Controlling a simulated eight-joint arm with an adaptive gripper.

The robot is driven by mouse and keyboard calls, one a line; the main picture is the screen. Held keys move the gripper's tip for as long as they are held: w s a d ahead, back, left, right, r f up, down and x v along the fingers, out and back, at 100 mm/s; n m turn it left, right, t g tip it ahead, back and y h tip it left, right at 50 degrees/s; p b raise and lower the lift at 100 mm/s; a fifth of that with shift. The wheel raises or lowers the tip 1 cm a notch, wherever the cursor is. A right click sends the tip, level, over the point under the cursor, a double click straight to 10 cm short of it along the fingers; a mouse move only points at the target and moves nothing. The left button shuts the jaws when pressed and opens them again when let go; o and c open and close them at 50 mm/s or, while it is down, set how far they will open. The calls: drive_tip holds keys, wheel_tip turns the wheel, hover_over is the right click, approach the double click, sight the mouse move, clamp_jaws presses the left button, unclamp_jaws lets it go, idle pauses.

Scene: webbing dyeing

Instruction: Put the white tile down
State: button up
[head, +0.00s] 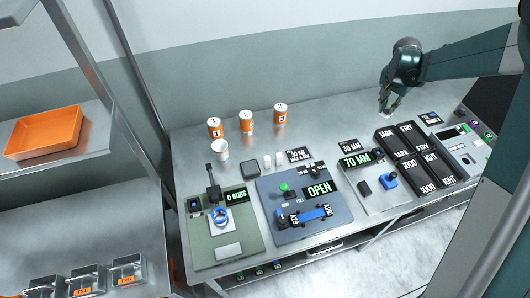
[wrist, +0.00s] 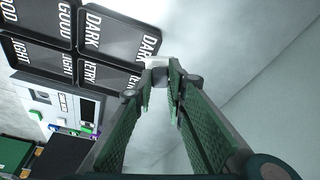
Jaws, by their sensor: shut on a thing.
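My gripper (head: 388,110) is at the right of the metal table, near its back, just behind the black labelled trays. It points down and is shut on the white tile (head: 384,117), a small pale piece that shows at the fingertips. In the wrist view the tile (wrist: 157,62) shows between the far ends of the two green fingers, beside the tray marked DARK. The fingers partly hide it. I cannot tell whether the tile touches the table.
Black trays (wrist: 117,38) marked DARK, GOOD, RETRY and LIGHT lie close by. A grey device with a small screen (head: 452,133) stands to their right. The 70 MM station (head: 372,185) is at their left. Bare table lies behind the trays. Orange-banded cans (head: 247,122) stand further left.

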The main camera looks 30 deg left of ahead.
drive_tip(key=s+a+n, duration=0.2)
drive_tip(key=s+a, duration=0.4)
drive_tip(key=a, duration=0.7)
drive_tip(key=s+a+n+y, duration=0.1)
drive_tip(key=s+a, duration=0.6)
drive_tip(key=a, duration=0.5)
drive_tip(key=s+a+n, duration=0.2)
drive_tip(key=s+a, duration=0.4)
drive_tip(key=a, duration=0.7)
drive_tip(key=s+a+f+n, duration=0.1)
drive_tip(key=s+a+n, duration=0.1)
drive_tip(key=s+a, duration=1)
drive_tip(key=s+a+n+y+b, duration=0.1)
drive_tip(key=s+a+n, duration=0.1)
drive_tip(key=s+a, duration=1)
drive_tip(key=s, duration=0.7)
drive_tip(key=shift+s+f+b, duration=0.3)
drive_tip(key=shift+s+f, duration=0.1)
drive_tip(key=shift+f, duration=3.15)
drive_tip(key=shift+f, duration=1.9)
